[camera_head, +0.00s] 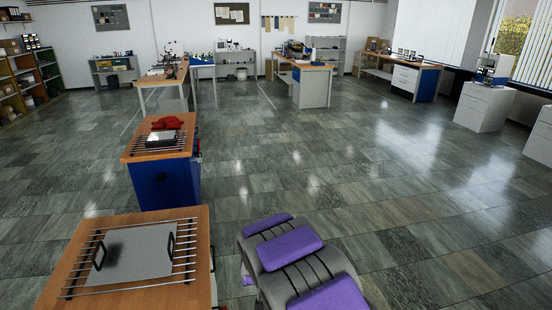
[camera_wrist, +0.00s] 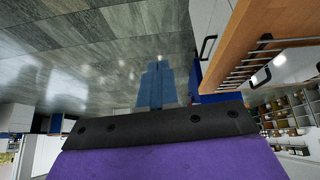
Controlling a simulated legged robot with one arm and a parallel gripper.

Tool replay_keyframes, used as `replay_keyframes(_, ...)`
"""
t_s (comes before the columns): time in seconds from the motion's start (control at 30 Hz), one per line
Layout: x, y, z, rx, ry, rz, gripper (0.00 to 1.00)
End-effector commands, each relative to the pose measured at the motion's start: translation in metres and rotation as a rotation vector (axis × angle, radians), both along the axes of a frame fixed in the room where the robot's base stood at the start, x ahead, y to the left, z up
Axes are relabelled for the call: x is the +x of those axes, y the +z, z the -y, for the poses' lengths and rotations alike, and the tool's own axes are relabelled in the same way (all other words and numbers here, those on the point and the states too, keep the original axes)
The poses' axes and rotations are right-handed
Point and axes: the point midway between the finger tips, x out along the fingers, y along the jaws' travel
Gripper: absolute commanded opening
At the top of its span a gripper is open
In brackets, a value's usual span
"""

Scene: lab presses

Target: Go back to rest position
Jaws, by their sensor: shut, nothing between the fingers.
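My gripper (camera_wrist: 157,72) shows in the wrist view as two blue fingers closed together beyond a black plate and a purple pad. Nothing is between them. The tips point over open grey floor, apart from the bench at the right of that view. In the head view, grey and purple parts of my own body show at the bottom centre, and the gripper's fingers cannot be made out there.
A wooden bench (camera_head: 62,272) with a metal plate (camera_head: 130,255) on rods stands close at left. It also shows in the wrist view (camera_wrist: 245,40). A blue-sided bench (camera_head: 165,182) stands beyond. Tiled floor (camera_head: 330,170) is clear at centre and right. White cabinets (camera_head: 484,108) line the right.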

Motion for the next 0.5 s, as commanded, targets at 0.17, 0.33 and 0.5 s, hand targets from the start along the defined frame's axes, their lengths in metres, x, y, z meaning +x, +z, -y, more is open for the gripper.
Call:
replay_keyframes(0.17,-0.037,0.051,0.035,0.03,-0.025,-0.095,0.0)
replay_keyframes(0.33,-0.083,0.09,0.064,0.042,-0.05,-0.193,0.0)
replay_keyframes(0.5,-0.137,0.125,0.091,0.045,-0.077,-0.287,0.0)
